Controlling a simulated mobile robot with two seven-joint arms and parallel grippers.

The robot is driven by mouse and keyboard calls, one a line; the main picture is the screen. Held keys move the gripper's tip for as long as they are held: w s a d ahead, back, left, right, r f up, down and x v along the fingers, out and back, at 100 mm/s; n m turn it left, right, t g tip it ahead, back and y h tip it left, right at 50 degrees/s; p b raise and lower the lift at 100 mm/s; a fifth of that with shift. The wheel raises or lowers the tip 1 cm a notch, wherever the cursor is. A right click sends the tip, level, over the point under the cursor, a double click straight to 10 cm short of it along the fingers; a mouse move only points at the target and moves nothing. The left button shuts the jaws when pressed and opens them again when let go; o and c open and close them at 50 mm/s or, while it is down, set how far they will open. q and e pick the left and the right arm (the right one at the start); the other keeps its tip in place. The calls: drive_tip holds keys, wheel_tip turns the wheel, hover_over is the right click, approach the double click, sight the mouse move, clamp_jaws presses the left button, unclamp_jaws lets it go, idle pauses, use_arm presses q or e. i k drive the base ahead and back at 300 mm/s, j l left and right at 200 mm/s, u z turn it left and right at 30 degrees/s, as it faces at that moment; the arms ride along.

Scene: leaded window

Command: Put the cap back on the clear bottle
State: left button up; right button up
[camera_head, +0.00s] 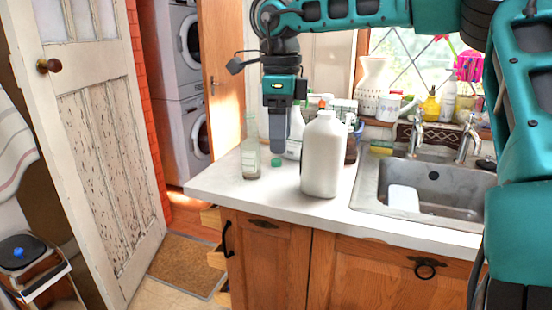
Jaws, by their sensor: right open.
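A clear bottle (250,150) stands upright near the left end of the white counter, with no cap seen on its narrow neck. A small green cap (276,162) lies on the counter just right of the bottle's base. My right gripper (278,151) points straight down just above the cap. It is open, with its fingers overlapping from this angle, and nothing shows between them. My left gripper is out of view.
A large white jug (322,160) stands close to the right of my right gripper. Another white bottle (295,146) is partly hidden behind the gripper. The sink (368,190) lies farther right. The counter's front edge (270,210) is clear.

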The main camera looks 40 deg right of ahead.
sight(250, 136)
drive_tip(key=i+l, duration=1)
drive_tip(key=l, duration=0.25)
